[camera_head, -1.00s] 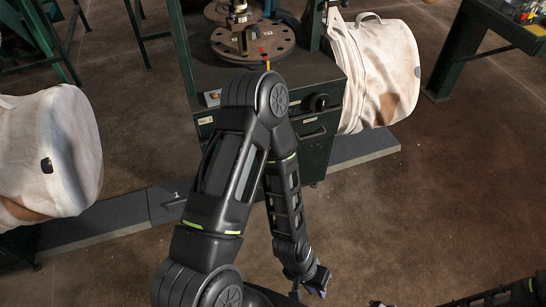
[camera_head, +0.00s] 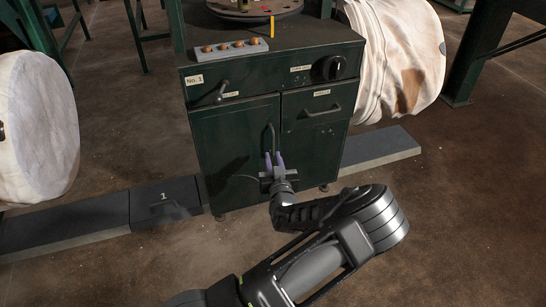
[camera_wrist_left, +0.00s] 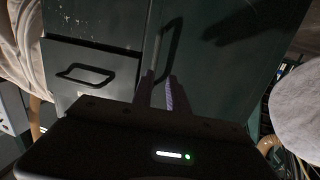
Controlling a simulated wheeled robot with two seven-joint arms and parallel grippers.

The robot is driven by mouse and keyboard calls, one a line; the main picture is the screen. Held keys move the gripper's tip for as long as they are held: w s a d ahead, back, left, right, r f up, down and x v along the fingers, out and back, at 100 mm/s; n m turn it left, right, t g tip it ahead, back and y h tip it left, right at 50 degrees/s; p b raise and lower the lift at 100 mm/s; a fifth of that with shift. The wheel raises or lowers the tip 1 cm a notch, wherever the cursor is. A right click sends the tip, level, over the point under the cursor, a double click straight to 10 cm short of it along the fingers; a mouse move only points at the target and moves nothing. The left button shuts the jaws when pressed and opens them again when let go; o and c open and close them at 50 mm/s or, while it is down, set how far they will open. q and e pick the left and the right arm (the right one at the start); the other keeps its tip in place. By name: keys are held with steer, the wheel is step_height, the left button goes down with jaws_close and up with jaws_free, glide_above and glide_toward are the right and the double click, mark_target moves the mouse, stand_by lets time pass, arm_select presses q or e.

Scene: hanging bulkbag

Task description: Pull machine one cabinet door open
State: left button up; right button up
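The machine one cabinet (camera_head: 236,75) is dark green and carries a "No. 1" label. Its left door (camera_head: 228,150) looks shut, with a vertical bar handle (camera_head: 270,137) near its right edge. My left gripper (camera_head: 273,154) is at the lower end of this handle, its two purple fingers apart. In the left wrist view the handle (camera_wrist_left: 171,38) stands just beyond the fingertips (camera_wrist_left: 158,76) of the open gripper. I cannot tell whether the bar is between the fingers or whether they touch it. My right gripper is out of view.
A drawer with a handle (camera_head: 220,93) is above the door, and another handle (camera_head: 323,111) is to its right. A black knob (camera_head: 333,68) is at upper right. White bulk bags (camera_head: 392,60) hang at both sides. A low grey platform (camera_head: 376,148) runs along the floor.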

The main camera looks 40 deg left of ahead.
mark_target(273, 138)
arm_select(q)
steer(key=shift+w+d+r+t+y, duration=0.15)
steer(key=shift+w+r+t, duration=0.15)
steer(key=shift+r, duration=0.25)
steer(key=shift+w+a+r+t+y, duration=0.1)
steer(key=shift+w+r+t+y, duration=0.1)
steer(key=shift+w+r, duration=0.3)
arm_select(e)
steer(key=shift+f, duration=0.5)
